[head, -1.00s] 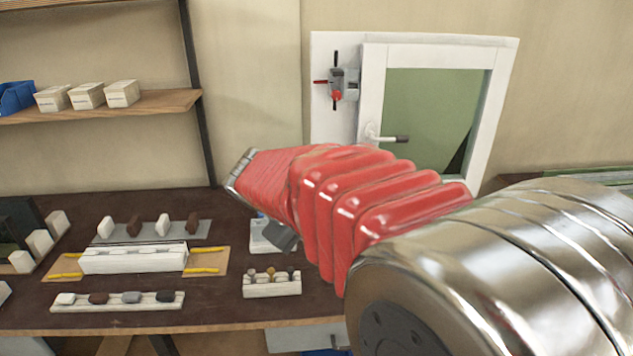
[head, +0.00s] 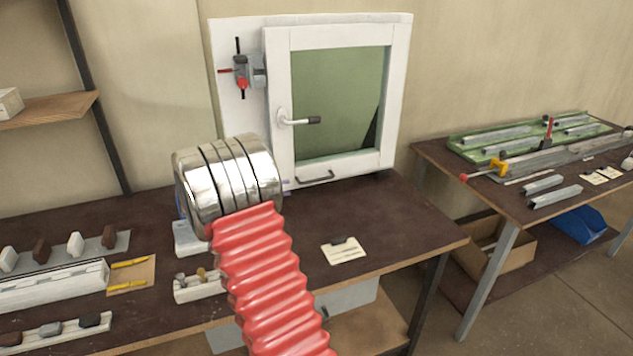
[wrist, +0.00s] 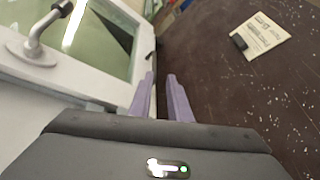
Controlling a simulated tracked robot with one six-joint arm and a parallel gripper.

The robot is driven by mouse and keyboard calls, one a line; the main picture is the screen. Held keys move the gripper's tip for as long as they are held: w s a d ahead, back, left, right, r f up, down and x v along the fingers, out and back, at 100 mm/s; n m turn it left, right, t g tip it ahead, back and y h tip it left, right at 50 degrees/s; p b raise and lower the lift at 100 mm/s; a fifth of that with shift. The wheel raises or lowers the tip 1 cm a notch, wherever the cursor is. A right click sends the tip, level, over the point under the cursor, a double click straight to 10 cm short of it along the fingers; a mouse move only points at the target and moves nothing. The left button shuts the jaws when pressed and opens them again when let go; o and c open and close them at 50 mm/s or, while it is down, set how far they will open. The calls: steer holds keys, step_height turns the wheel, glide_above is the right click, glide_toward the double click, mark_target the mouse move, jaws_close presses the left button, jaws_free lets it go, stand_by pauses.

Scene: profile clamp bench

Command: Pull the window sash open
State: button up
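The window sash (head: 279,95) is a white frame around a green pane and looks shut in its outer frame. A dark pull bar (head: 316,178) sits on the bottom rail. In the wrist view, the sash (wrist: 110,85) and lever (wrist: 42,28) are at upper left. My gripper (wrist: 160,75) shows two purple fingers, apart, with nothing visible between them. They are near the sash's lower edge. In the head view, the gripper is mostly hidden behind my metal arm link.
A grey and red clamp device (head: 242,73) is mounted left of the sash. The dark bench (head: 385,225) below is mostly clear, with a note card (head: 344,251). Blocks and racks (head: 55,285) lie at left. A second table (head: 480,190) with metal profiles stands at right.

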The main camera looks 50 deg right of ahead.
mark_target(312, 181)
steer(key=shift+n+h, duration=0.3)
steer(key=shift+h, duration=0.4)
steer(key=d, duration=0.1)
steer(key=w+d+f, duration=0.1)
steer(key=d+f, duration=0.1)
steer(key=shift+w, duration=0.3)
steer(key=x, duration=1.4)
steer(key=shift+a, duration=0.1)
steer(key=shift+c, duration=0.4)
jaws_close()
